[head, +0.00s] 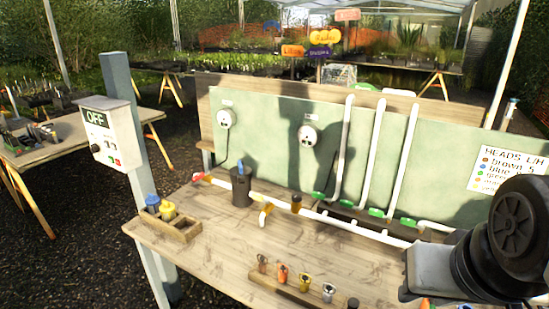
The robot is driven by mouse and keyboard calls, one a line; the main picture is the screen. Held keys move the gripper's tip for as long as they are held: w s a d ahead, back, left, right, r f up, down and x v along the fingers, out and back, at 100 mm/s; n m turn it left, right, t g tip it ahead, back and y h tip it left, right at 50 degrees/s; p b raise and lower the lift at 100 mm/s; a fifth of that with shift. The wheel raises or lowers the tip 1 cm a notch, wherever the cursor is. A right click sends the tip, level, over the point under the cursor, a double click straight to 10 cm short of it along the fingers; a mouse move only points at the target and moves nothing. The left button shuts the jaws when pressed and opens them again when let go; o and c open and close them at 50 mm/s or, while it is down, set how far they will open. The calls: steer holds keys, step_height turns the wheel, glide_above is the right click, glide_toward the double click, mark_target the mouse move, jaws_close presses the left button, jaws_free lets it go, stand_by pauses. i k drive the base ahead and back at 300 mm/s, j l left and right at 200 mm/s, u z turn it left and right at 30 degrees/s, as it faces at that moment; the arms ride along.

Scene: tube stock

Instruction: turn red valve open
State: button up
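The red valve (199,177) is a small red handle at the left end of the white pipe (265,193) that runs along the bench. It is small in the head view, and I cannot clearly tell which way its handle is turned. A dark cylindrical container (241,187) stands just right of it. Several green valve handles (376,212) sit at the feet of the upright white pipes. A yellow-orange fitting (265,212) is on a short branch of the pipe. My gripper is not in view, and nothing is seen touching the red valve.
The wooden bench (200,258) holds a wooden box (180,232) with blue and yellow-topped items, and a rack (290,292) of coloured fittings. A post carries an OFF control box (112,133) at left. A large black-and-grey assembly (515,230) blocks the right side.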

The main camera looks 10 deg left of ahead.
mark_target(198, 176)
steer(key=i+j+u, duration=0.1)
steer(key=j+u, duration=0.35)
steer(key=i+j+u, duration=0.15)
steer(key=u, duration=0.3)
steer(key=i+j, duration=0.1)
steer(key=j, duration=0.15)
steer(key=i+j, duration=0.1)
steer(key=j, duration=0.7)
steer(key=k+j+z, duration=0.1)
steer(key=j, duration=0.35)
steer(key=i+j+z, duration=0.1)
steer(key=j, duration=0.25)
steer(key=i+j+z, duration=0.1)
steer(key=j, duration=0.25)
steer(key=i+j+z, duration=0.1)
steer(key=j, duration=0.25)
steer(key=i+j+z, duration=0.15)
steer(key=i, duration=0.4)
steer(key=i+j+z, duration=0.15)
steer(key=i+j, duration=0.2)
steer(key=i, duration=0.15)
